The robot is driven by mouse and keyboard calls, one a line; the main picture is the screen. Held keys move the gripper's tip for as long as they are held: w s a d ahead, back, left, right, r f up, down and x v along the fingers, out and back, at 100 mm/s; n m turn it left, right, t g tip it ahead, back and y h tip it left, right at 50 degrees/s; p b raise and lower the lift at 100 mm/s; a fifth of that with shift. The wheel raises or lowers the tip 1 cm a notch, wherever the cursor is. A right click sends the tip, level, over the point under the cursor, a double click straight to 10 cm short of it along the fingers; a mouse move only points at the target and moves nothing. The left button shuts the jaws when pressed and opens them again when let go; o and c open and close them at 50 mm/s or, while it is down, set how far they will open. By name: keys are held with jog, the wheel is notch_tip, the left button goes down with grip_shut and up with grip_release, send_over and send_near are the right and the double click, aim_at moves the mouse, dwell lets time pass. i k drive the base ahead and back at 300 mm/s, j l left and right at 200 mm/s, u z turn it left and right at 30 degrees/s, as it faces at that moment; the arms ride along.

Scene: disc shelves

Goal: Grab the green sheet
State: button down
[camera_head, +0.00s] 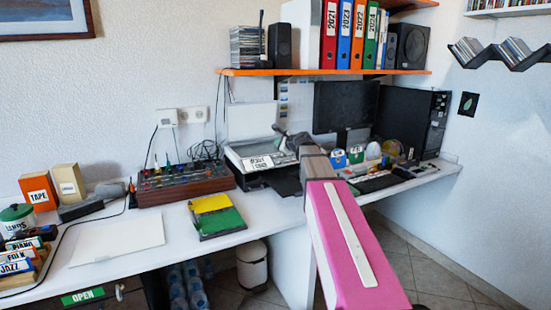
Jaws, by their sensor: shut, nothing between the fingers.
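Whether the two overlap or only touch is hard to tell. My pink arm reaches in from the bottom right toward the back of the desk. My gripper (281,137) is at its far end, small in the view, in front of the printer. It is shut and empty, well to the right of and beyond the green sheet. Its fingertips are hard to make out.
A brown mixer (182,183) with cables stands behind the sheets. The printer (255,157) stands to the right. A white closed laptop or board (118,241) lies to the left. A shelf (325,72) with binders hangs above. Bare desk surrounds the green sheet's left side.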

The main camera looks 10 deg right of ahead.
aim_at(215, 223)
jog(key=k+l, duration=0.15)
jog(key=l, duration=0.25)
jog(key=k+l, duration=0.1)
jog(key=l, duration=0.3)
jog(key=k+l, duration=0.15)
jog(key=l, duration=0.25)
jog(key=k+l, duration=0.1)
jog(key=l, duration=0.3)
jog(key=k+l, duration=0.15)
jog(key=l, duration=0.25)
